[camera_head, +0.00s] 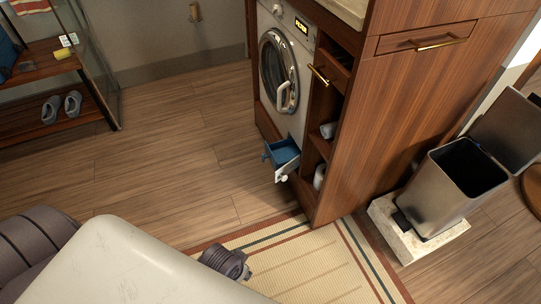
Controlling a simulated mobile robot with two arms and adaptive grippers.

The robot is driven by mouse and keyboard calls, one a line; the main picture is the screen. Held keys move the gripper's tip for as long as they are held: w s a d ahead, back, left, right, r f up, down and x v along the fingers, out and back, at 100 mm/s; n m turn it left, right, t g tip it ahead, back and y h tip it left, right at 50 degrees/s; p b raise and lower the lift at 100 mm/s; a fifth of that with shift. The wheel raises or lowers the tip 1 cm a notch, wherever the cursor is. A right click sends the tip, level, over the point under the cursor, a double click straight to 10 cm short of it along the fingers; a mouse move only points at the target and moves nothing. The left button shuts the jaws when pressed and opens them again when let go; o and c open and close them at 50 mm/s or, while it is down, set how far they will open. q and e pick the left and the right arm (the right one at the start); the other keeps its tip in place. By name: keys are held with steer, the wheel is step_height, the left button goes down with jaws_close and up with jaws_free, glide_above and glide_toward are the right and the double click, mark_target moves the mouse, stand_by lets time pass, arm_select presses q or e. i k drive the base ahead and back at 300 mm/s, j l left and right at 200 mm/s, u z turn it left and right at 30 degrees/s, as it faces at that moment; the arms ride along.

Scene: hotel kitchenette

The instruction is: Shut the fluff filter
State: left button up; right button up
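The fluff filter (285,153) is a small blue drawer low on the front of the white washer-dryer (288,112). It is pulled out, and its open blue tray shows from above. Its white front with a round knob (282,177) stands clear of the machine, facing the room. The round door (278,72) above looks closed, and a small yellow display (301,27) is lit. Neither gripper can be made out; only parts of my own body and arms show at the bottom left, well apart from the filter.
A wooden cabinet (390,110) with open shelves surrounds the machine's right side. A striped mat (300,265) lies in front. An open metal bin (450,185) stands on a pale block at the right. A shoe rack (40,135) stands at the left. The wooden floor between is clear.

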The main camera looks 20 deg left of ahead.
mark_target(280, 153)
steer(key=u, duration=0.8)
steer(key=i+j+z, duration=0.2)
steer(key=j, duration=0.05)
